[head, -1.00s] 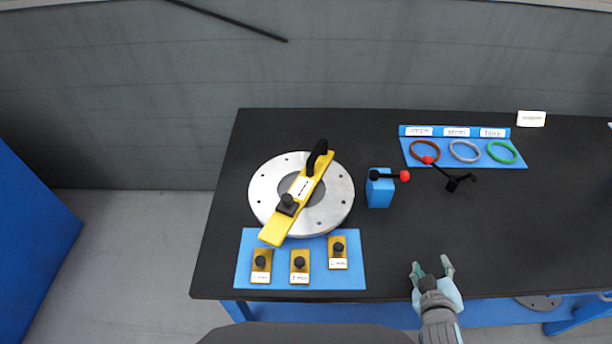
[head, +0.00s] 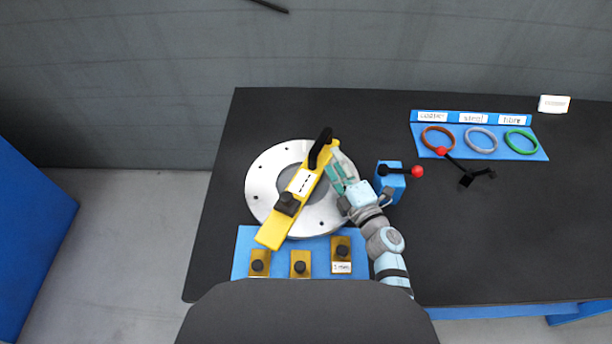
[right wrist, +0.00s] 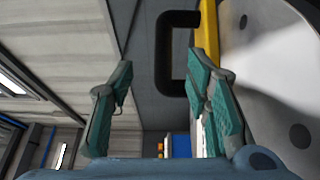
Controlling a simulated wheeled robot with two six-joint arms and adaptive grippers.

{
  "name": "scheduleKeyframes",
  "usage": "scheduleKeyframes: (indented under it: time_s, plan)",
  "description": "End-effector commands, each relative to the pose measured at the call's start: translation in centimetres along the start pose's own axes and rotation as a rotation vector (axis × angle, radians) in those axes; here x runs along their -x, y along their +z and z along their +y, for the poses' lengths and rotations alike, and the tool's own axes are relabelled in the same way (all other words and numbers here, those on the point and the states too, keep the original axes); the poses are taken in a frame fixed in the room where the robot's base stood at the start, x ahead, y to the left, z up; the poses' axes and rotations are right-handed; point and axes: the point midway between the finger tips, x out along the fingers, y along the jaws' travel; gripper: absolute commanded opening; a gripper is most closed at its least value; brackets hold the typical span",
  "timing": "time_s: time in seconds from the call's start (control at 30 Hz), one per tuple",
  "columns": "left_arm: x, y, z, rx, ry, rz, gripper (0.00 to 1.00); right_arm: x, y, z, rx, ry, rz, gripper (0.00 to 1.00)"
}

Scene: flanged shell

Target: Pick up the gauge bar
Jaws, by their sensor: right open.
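The gauge bar (head: 270,232) is a long yellow bar with a black arched handle (head: 321,147) at its far end, a white label in the middle and a black knob (head: 287,203). It lies diagonally across the round grey flange (head: 262,180). My right gripper (head: 339,168) is open and empty, just right of the handle end. In the right wrist view the handle (right wrist: 163,60) shows ahead of the spread fingers (right wrist: 163,100), and the yellow bar (right wrist: 209,30) shows behind the right finger. I cannot tell whether a finger touches the bar. My left gripper is not in view.
A blue block with a red-tipped lever (head: 390,185) stands close right of my right gripper. A blue mat (head: 243,262) with several small brass-coloured pieces lies in front. A blue rack (head: 530,152) holds three rings at the back right. The far left table area is clear.

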Motion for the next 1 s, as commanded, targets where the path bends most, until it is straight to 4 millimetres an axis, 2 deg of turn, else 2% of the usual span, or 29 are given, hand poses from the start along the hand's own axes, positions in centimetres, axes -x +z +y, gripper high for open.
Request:
scheduleKeyframes:
  time_s: [0.03, 0.13, 0.4, 0.63, 0.9, 1.0]
  plan:
    - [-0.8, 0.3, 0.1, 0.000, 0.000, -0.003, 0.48, -0.9, 0.0, -0.4, 0.001, 0.001, 0.000, 0.44]
    - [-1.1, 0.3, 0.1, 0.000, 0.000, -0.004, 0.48, -2.1, 0.0, -0.3, -0.001, 0.001, 0.001, 0.44]
    - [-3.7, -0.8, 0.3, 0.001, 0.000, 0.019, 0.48, -6.8, 0.7, -0.4, -0.001, 0.001, 0.003, 0.44]
    - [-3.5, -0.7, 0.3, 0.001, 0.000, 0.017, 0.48, -7.2, 0.7, 0.0, -0.002, 0.000, 0.002, 0.44]
    - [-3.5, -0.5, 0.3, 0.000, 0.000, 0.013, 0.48, -7.2, 0.7, 0.0, -0.002, 0.000, 0.002, 0.03]
    - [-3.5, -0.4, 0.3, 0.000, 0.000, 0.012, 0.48, -7.2, 0.7, 0.0, -0.002, 0.000, 0.002, 0.00]
